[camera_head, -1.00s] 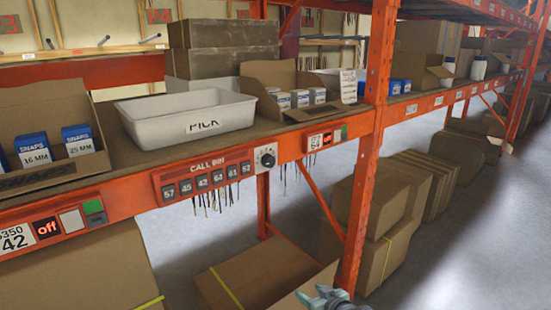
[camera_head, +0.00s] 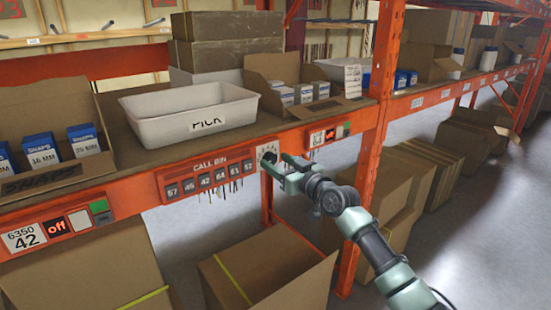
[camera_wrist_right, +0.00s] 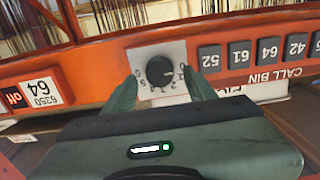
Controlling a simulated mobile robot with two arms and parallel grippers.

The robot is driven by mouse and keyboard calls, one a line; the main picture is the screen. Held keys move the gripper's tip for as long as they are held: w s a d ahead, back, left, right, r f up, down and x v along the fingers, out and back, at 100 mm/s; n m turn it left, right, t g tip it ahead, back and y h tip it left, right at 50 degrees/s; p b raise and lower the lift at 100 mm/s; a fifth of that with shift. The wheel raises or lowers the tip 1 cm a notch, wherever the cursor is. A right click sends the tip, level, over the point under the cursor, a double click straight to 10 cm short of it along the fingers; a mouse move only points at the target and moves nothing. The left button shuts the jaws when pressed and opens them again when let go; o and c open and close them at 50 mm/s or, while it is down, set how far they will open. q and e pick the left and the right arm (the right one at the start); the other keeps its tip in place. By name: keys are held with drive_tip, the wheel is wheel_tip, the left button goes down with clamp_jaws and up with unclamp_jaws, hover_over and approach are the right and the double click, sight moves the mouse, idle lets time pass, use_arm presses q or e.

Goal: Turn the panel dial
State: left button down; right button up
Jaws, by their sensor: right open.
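The panel dial (camera_head: 267,152) is a dark round knob on a pale square plate at the right end of the CALL BIN panel (camera_head: 205,176). In the right wrist view the dial (camera_wrist_right: 160,71) shows with numbers around it, and that picture is upside down. My right gripper (camera_head: 276,163) is in front of the dial, partly covering its plate in the head view. Its two fingers are open, one on each side of the dial in the wrist view (camera_wrist_right: 160,88). I cannot tell whether they touch it. My left gripper is not in view.
The panel is on the orange shelf beam (camera_head: 135,190). A white PICK bin (camera_head: 160,128) and open cartons stand on the shelf above. An orange upright (camera_head: 368,170) stands right of the dial. Cardboard boxes (camera_head: 265,265) fill the space below.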

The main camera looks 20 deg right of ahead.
drive_tip(key=shift+w+a, duration=0.2)
drive_tip(key=shift+w, duration=0.3)
clamp_jaws()
